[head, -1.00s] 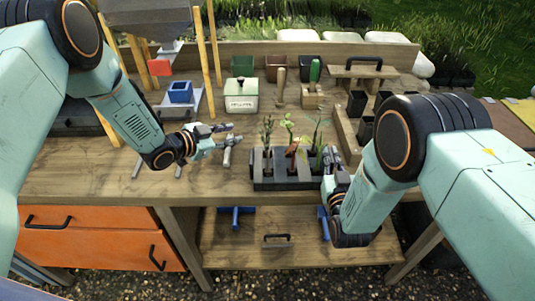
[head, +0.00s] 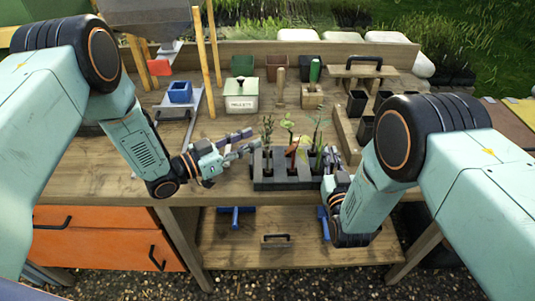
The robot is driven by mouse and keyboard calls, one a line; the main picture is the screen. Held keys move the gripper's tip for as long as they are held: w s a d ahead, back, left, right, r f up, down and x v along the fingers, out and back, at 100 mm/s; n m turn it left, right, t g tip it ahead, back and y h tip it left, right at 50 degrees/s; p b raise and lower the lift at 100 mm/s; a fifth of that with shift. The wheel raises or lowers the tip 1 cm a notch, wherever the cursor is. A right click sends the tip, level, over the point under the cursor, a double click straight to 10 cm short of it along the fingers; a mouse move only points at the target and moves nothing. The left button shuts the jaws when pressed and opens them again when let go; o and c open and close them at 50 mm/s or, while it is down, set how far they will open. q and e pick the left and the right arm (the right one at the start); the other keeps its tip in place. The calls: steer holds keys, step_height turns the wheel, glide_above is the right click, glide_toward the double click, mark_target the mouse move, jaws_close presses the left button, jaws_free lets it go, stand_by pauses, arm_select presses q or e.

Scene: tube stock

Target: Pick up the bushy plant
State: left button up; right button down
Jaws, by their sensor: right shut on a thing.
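A dark rack (head: 283,183) near the table's front edge holds three seedlings upright in a row. The left one, the bushy plant (head: 267,131), has many small dark leaves up its stem. The middle one (head: 290,139) has a reddish stem and broad pale leaves. The right one (head: 318,132) is tall with long green leaves. My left gripper (head: 250,140) is open and empty, its fingertips just left of the bushy plant. My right gripper (head: 329,158) is shut at the rack's right end, apparently on the rack; its fingertips are partly hidden.
A cream lidded box (head: 241,99) stands behind the rack. A wooden block with a green-handled tool (head: 313,93) is behind right. Dark pots (head: 357,102) stand in a wooden tray at right. Upright wooden poles (head: 203,65) rise behind my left arm.

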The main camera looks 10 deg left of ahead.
mark_target(267, 132)
arm_select(q)
steer(key=shift+f+x, duration=0.15)
steer(key=shift+x, duration=1.45)
steer(key=shift+f+x, duration=0.15)
steer(key=shift+x, duration=1.4)
steer(key=shift+s, duration=0.1)
steer(key=shift+a, duration=0.1)
steer(key=shift+c, duration=0.6)
jaws_close()
